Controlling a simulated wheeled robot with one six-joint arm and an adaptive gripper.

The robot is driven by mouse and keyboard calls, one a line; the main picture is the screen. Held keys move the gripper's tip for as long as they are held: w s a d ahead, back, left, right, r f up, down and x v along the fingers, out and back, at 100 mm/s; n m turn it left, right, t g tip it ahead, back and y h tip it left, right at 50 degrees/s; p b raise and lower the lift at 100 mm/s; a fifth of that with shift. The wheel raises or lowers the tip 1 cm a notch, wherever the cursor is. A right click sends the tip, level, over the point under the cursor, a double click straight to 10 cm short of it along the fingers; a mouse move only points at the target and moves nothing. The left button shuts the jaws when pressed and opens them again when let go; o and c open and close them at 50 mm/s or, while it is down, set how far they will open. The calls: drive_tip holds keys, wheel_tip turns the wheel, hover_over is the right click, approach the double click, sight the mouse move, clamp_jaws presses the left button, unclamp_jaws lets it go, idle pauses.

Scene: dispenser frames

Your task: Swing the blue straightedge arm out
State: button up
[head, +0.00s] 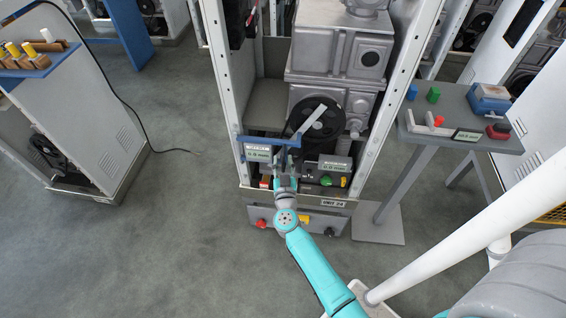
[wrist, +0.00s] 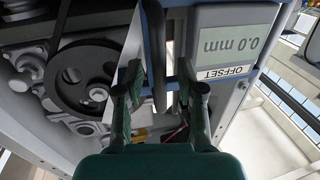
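The blue straightedge arm (head: 268,140) runs across the front left of the tall dispenser frame, below the black pulley wheel. My gripper (head: 287,168) is at the frame front, close below the arm's right part. Whether either finger touches the bar is unclear. My gripper partly hides the bar's lower part.
A display box (wrist: 235,45) reading "OFFSET 0.0 mm" sits close right of my gripper in the wrist view. The black pulley wheel (head: 319,123) is behind. A grey side table (head: 455,103) stands right of the frame. Open floor lies to the left.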

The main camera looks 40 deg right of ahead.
clamp_jaws()
drive_tip(key=shift+a, duration=0.1)
idle(0.3)
